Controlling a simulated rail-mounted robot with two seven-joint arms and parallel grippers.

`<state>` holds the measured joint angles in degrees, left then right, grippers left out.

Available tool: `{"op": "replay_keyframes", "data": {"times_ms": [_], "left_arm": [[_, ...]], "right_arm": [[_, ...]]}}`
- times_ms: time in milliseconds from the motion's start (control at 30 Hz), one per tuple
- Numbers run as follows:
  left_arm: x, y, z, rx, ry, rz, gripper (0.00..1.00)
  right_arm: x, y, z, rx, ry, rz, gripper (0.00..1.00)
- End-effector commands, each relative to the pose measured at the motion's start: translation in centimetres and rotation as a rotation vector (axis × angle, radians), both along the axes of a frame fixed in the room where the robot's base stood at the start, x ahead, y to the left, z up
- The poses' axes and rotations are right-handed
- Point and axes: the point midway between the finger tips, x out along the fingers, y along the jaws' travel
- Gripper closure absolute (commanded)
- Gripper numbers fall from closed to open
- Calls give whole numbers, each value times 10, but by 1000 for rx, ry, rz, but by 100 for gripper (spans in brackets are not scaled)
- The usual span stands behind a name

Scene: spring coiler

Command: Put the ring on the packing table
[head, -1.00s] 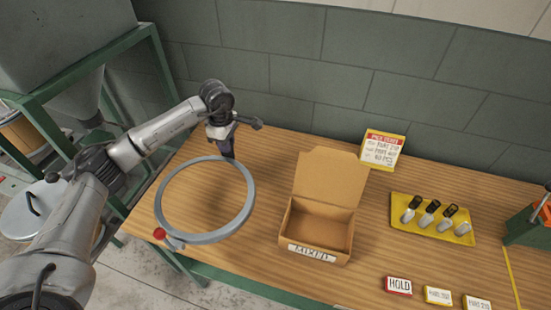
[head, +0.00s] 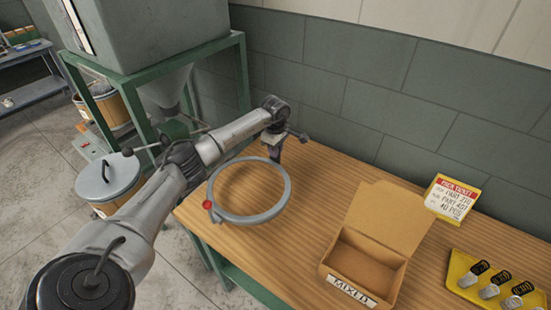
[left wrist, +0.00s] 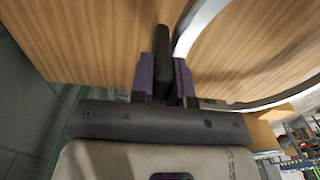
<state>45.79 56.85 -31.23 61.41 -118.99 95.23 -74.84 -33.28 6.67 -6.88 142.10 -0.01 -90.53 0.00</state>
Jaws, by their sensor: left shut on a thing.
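The grey ring (head: 288,190) is level over the left end of the wooden packing table (head: 320,185). A small red knob (head: 207,205) is on its left side. My left gripper (head: 274,156) points down at the ring's far right rim and is shut on the ring. In the left wrist view, a dark piece sits between the fingers (left wrist: 162,65), and the ring's pale rim (left wrist: 190,25) curves off to the right. I cannot tell whether the ring touches the tabletop. My right gripper is not in view.
An open cardboard box (head: 370,258) labelled MIXED stands right of the ring. Beyond it are a sign card (head: 452,198) and a yellow tray (head: 457,268) with several springs. A green-framed hopper (head: 155,65) and lidded bin (head: 108,180) stand left of the table. Bare tabletop lies between ring and box.

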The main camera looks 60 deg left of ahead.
Motion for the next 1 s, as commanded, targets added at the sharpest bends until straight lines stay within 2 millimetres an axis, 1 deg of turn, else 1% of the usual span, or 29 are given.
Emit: {"op": "replay_keyframes", "data": {"times_ms": [133,300,367,633,767,800,1000], "left_arm": [[0,-1,-11,-2,2,0,100],[0,-1,-34,-3,2,0,100],[-1,0,-38,-1,2,0,100],[0,0,-39,1,1,0,100],[0,0,-43,0,1,0,100],[0,0,-43,0,0,0,82],[0,0,-42,0,1,0,63]], "right_arm": [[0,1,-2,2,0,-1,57],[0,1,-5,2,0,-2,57],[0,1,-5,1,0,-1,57],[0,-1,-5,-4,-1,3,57],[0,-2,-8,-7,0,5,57],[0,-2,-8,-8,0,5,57],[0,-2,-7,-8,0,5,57]]}}
